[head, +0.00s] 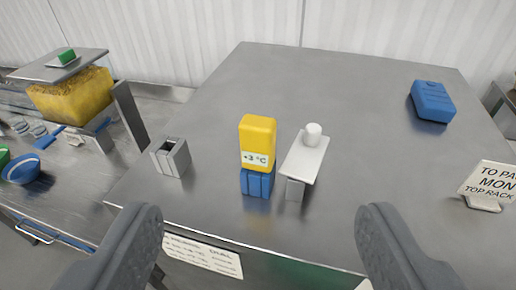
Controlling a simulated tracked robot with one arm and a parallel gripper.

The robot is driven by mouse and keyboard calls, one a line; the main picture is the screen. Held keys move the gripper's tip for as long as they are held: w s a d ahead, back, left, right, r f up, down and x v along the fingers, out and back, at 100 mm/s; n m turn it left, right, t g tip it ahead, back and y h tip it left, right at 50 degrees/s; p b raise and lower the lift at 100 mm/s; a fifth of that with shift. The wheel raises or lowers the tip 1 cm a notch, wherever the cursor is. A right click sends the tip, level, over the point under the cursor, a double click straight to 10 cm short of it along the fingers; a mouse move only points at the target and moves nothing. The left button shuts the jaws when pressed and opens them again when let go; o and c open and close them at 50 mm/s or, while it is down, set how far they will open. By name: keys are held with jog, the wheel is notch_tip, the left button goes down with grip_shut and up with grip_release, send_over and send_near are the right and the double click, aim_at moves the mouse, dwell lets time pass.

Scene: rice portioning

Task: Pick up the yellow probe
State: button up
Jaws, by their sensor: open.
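The yellow probe (257,138) stands upright near the front of the steel table, with a label reading "+3 °C" on its front. A blue block (257,182) is directly beneath it. My gripper (258,225) shows as two grey fingers spread wide at the lower left and lower right. It is open, with nothing between the fingertips. The probe is beyond the fingers, roughly midway between them in the picture, and not touched.
A white plate with a white knob (304,158) stands close right of the probe. A grey slotted holder (171,157) is to its left. A blue box (432,101) and a sign (489,181) are at right. The steel table (340,80) is clear behind the probe.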

aim_at(261, 135)
jog(key=w+f+m+g+h+p, duration=0.1)
jog(key=w+f+p, duration=0.2)
jog(key=w+f, duration=0.2)
jog(key=w+f+m+g+h+p, duration=0.1)
jog(key=w+f+p, duration=0.2)
jog(key=w, duration=0.7)
jog(key=w+d+f+m+g+h+p, duration=0.1)
jog(key=w+f+p, duration=0.2)
jog(key=w+f, duration=0.4)
jog(key=shift+w, duration=0.75)
jog(key=c, duration=1.2)
jog(key=shift+a+r, duration=0.1)
